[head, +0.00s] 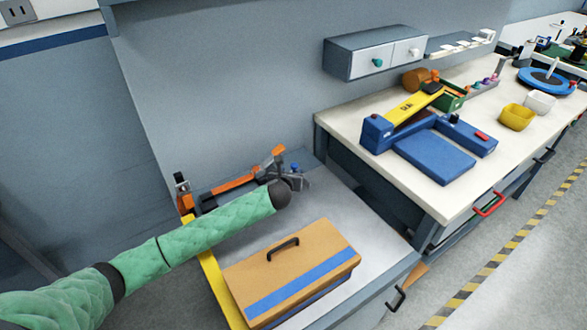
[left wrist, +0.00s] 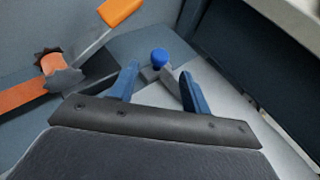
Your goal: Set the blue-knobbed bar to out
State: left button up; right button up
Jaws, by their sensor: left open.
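The blue knob (left wrist: 159,57) sits on a short grey bar, just past and between the two fingertips of my left gripper (left wrist: 159,69) in the left wrist view. The fingers are spread apart, one on each side of the bar, and I cannot tell whether they touch it. In the head view the blue knob (head: 295,167) shows at the tip of my left gripper (head: 291,180), in the back of the low bench. The bar's lower part is hidden by the gripper. My right gripper is not in view.
An orange bar (head: 229,183) with a dark toothed wheel (left wrist: 58,73) lies left of the knob, with a raised orange piece (head: 279,151) near it. An orange box (head: 290,262) with a black handle stands in front. A white-topped bench (head: 470,200) is at right.

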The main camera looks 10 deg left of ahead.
aim_at(294, 167)
pick_arm(q)
jog(key=x, duration=0.4)
jog(key=shift+w+f+p, duration=0.1)
jog(key=shift+w+p, duration=0.2)
jog(key=shift+w, duration=0.05)
jog(key=shift+w+f, duration=0.3)
jog(key=shift+w, duration=0.2)
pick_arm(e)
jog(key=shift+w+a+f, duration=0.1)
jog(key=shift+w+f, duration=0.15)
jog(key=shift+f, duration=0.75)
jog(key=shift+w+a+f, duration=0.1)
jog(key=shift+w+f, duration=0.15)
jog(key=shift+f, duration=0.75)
pick_arm(q)
grip_shut()
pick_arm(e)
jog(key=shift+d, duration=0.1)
